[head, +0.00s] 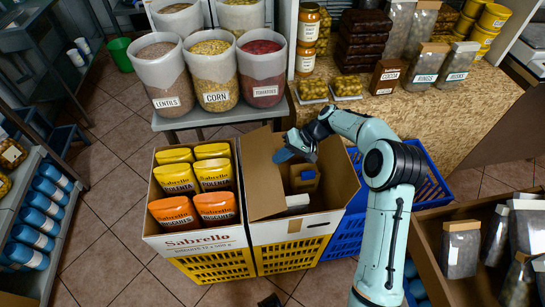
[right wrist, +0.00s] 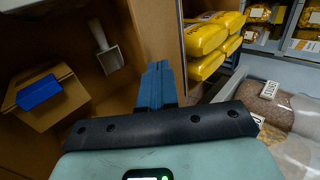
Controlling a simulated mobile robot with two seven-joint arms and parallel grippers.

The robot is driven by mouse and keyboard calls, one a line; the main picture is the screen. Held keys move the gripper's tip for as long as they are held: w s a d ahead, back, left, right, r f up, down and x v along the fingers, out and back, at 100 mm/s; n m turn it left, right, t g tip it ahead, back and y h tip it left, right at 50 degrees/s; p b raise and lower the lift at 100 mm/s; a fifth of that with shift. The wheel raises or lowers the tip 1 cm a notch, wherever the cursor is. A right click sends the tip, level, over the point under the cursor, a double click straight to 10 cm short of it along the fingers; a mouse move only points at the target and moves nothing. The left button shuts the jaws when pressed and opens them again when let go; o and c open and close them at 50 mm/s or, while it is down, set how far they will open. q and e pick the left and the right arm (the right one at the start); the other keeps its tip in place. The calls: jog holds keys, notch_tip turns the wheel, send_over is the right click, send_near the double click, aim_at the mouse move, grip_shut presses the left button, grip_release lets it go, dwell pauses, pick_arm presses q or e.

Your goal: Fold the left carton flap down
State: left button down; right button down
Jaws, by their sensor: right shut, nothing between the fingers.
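The carton (head: 292,228) stands open in the middle of the head view. Its left flap (head: 262,178) stands up, its brown inner face showing; the flap also rises past my fingers in the right wrist view (right wrist: 155,30). My right gripper (head: 287,155) is shut and empty, over the carton opening near the flap's upper inner side. Its blue fingertips (right wrist: 158,85) look close to the flap; I cannot tell whether they touch. Inside lie a small brown box with a blue patch (right wrist: 45,95) and a white item (right wrist: 106,50). My left gripper is not recognisable.
A neighbouring carton (head: 195,240) holds yellow polenta and orange biscuit packs to the left. Clear bins of lentils (head: 165,90) and corn (head: 212,90) stand behind. A blue crate (head: 430,185) is to the right. Tiled floor (head: 105,210) is clear at left.

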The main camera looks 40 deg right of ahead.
notch_tip(320, 180, down, 6)
jog(key=s+d+b, duration=0.1)
jog(key=d+b, duration=0.1)
jog(key=shift+b, duration=0.3)
jog(key=shift+a+f, duration=0.15)
dwell(0.5)
jog(key=p+v, duration=0.1)
jog(key=v, duration=1.2)
jog(key=shift+r, duration=0.45)
